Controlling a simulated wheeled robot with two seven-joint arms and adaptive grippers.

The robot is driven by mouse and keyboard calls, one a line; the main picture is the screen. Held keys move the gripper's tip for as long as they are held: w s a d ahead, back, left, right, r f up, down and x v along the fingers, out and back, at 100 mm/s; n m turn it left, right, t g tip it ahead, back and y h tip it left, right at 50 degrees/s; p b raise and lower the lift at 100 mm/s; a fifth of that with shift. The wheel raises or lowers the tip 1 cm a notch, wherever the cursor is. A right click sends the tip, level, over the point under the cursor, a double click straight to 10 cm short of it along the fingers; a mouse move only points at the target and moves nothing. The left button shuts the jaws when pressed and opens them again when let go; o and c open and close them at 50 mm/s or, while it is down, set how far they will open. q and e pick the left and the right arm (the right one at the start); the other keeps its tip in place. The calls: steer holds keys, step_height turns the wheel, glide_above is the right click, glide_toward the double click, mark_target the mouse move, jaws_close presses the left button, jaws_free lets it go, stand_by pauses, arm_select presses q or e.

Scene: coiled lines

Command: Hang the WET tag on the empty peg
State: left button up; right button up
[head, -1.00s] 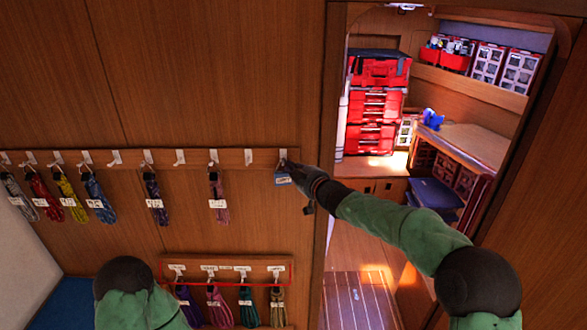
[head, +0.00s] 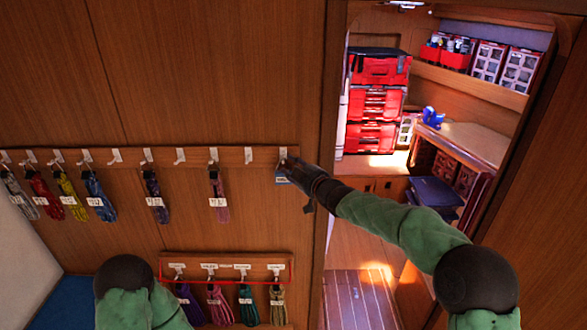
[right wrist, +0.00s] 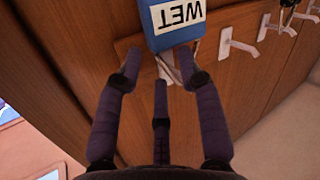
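The blue-and-white WET tag (head: 282,175) hangs just below the rightmost peg (head: 283,153) of the upper rail. In the right wrist view the tag (right wrist: 177,22) shows upside down, with its thin cord (right wrist: 184,62) by the white peg. Whether the cord is fully over the peg is hard to see. My right gripper (head: 290,170) is beside the tag and peg. In the right wrist view its fingers (right wrist: 160,72) are spread apart around the cord area, and I see no grip on the tag. My left gripper is out of view.
The upper rail (head: 130,155) carries several white pegs, some with coiled coloured lines and tags. A lower rail (head: 215,259), outlined in red, holds more coils. A doorway with red toolboxes (head: 375,103) opens on the right.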

steer(key=shift+s+d, duration=0.1)
steer(key=v, duration=1.1)
steer(key=s+d+f+m+g+h+b, duration=0.1)
steer(key=s+f+m+g+b, duration=0.25)
steer(key=f, duration=1.25)
steer(key=s+d+f+m+g+h+b, duration=0.15)
steer(key=s+f+b, duration=0.35)
steer(key=f, duration=1.2)
steer(key=s+f+m+g+h+b, duration=0.1)
steer(key=s+f+m+b, duration=0.3)
steer(key=f, duration=1.2)
steer(key=s+f+m+g+h+b, duration=0.1)
steer(key=s+f+m+g+b, duration=0.3)
steer(key=s+f, duration=2.1)
step_height(320, 180, down, 3)
steer(key=g+b, duration=0.3)
steer(key=b, duration=0.4)
steer(key=shift+s+d+g+b, duration=0.25)
steer(key=shift+d+g+b, duration=0.1)
steer(key=shift+d+g, duration=0.05)
steer(key=shift+r, duration=0.1)
